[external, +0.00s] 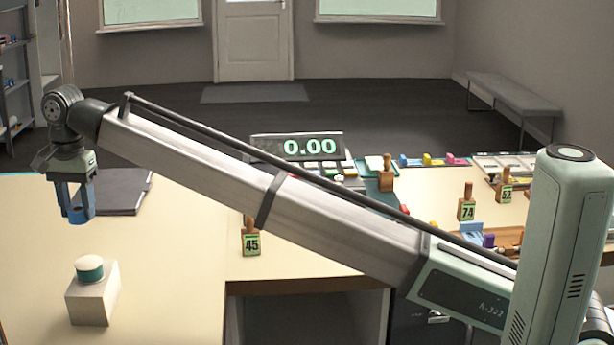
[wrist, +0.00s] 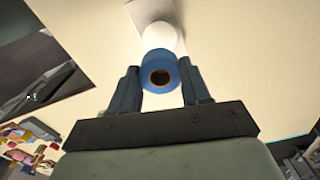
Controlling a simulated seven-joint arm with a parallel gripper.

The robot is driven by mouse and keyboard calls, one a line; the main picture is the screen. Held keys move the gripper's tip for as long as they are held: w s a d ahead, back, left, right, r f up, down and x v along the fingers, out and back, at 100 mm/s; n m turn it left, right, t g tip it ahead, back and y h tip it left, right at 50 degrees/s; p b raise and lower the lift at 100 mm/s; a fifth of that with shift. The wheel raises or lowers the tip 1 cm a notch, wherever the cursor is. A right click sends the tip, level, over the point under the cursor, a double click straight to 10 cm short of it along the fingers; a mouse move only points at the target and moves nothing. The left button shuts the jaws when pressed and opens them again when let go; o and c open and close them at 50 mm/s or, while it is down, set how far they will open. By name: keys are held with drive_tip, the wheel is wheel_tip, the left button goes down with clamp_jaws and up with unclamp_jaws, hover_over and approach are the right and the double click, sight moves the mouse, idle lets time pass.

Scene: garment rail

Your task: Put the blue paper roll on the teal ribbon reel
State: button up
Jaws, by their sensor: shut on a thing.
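The blue paper roll (wrist: 160,58) is between the fingers of my gripper (wrist: 160,92), with its dark open core facing the wrist camera. In the external view my gripper (external: 77,205) points down at the left, shut on the blue paper roll (external: 78,217) and holding it above the table. The teal ribbon reel (external: 89,269) has a pale top and stands on a white block, nearer the camera and lower than the roll. In the wrist view a pale round top (wrist: 160,36), seemingly the reel's, is partly hidden behind the roll. Roll and reel look apart.
The white block (external: 92,300) stands on the cream table (external: 170,290). A dark grey folder (external: 120,190) lies behind. A wooden-handled stand marked 45 (external: 251,240) and a display reading 0.00 (external: 297,147) are right. The table around the block is clear.

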sight(97, 259)
drive_tip(key=shift+f, duration=4.7)
drive_tip(key=shift+f, duration=0.1)
drive_tip(key=o, duration=1)
wheel_tip(97, 259, up, 12)
drive_tip(key=shift+r, duration=0.1)
